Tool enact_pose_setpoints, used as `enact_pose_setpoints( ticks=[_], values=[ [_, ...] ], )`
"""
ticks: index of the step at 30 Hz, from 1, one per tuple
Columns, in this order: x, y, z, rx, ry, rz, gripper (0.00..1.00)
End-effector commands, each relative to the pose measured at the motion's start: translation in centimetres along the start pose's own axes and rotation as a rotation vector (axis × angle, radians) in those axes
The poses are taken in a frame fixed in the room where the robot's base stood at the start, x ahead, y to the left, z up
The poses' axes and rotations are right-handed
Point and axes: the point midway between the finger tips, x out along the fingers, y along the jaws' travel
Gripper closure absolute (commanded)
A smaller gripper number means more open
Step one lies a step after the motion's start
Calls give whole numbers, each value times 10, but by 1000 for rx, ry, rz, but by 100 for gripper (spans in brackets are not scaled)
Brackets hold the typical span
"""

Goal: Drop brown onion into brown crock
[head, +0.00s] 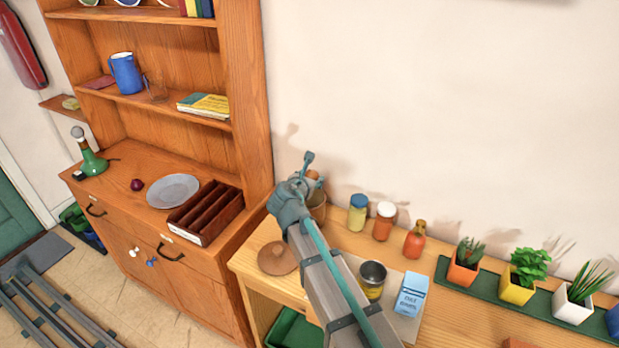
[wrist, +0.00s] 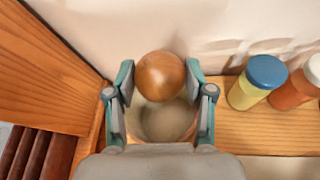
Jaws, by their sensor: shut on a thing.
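The brown onion (wrist: 160,75) is held between the fingertips of my gripper (wrist: 160,85) in the wrist view. It is round and shiny, and shows above the open mouth of the brown crock (wrist: 165,122). In the head view the crock (head: 317,208) stands on the wooden counter against the wall, partly hidden by my gripper (head: 308,180). A small part of the onion (head: 313,174) shows there behind the fingers. My gripper is shut on the onion. The crock's inside looks empty where I see it.
A round brown lid (head: 277,258) lies left of the crock. A blue-capped jar (head: 357,212), an orange jar (head: 384,221) and an orange bottle (head: 415,239) stand to the right. The wooden dresser (head: 248,100) rises close on the left. A tin (head: 372,279) and a carton (head: 411,293) stand nearer.

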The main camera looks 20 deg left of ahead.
Motion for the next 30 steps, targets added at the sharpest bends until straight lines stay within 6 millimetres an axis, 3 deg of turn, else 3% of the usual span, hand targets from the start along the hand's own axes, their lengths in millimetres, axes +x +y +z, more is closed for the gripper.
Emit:
enact_pose_setpoints(
  ticks=[1,6,17,18,22,30],
  values=[
    [4,-2,-10,0,0,0,82],
    [9,-3,-22,0,0,1,82],
    [10,-4,-23,-1,0,1,82],
    [10,-4,-23,-1,0,1,42],
    [10,-3,-23,-1,0,1,20],
    [10,-4,-24,-1,0,1,18]
  ],
)
